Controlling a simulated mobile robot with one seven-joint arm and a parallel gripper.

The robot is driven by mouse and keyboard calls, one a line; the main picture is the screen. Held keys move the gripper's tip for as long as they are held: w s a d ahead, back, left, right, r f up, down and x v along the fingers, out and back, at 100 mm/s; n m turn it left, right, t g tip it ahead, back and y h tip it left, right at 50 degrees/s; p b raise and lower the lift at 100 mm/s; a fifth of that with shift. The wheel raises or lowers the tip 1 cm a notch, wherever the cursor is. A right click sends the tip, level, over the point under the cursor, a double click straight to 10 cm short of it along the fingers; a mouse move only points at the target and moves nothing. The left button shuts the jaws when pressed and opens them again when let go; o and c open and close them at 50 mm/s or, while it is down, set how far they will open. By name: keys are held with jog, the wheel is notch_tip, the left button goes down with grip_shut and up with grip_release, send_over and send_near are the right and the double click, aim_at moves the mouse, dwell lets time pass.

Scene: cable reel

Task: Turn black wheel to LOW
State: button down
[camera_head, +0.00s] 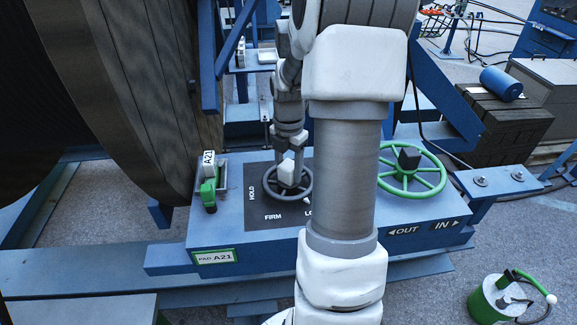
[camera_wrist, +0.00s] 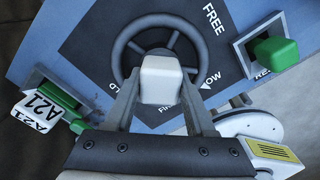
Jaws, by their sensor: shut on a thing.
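The black wheel (camera_head: 307,190) lies on the dark dial plate (camera_head: 262,218) on top of the blue housing. A white block (camera_head: 287,172) stands up at its middle. In the wrist view the wheel's dark rim (camera_wrist: 118,48) and spokes show behind the white block (camera_wrist: 160,78). My gripper (camera_head: 289,152) reaches down from above, with a finger on each side of this block, and is shut on it. My arm hides part of LOW.
A green wheel (camera_head: 443,180) with a black block is on the housing's right, above OUT and IN. An A21 tag (camera_head: 208,163) and green lever (camera_head: 208,190) are left of the dial. A large reel (camera_head: 120,100) stands close on the left. A green canister (camera_head: 497,300) is at lower right.

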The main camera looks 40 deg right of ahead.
jog(key=shift+r, duration=0.1)
dwell(0.5)
jog(key=shift+c, duration=1.2)
grip_release()
notch_tip(320, 180, up, 17)
jog(key=shift+r, duration=0.15)
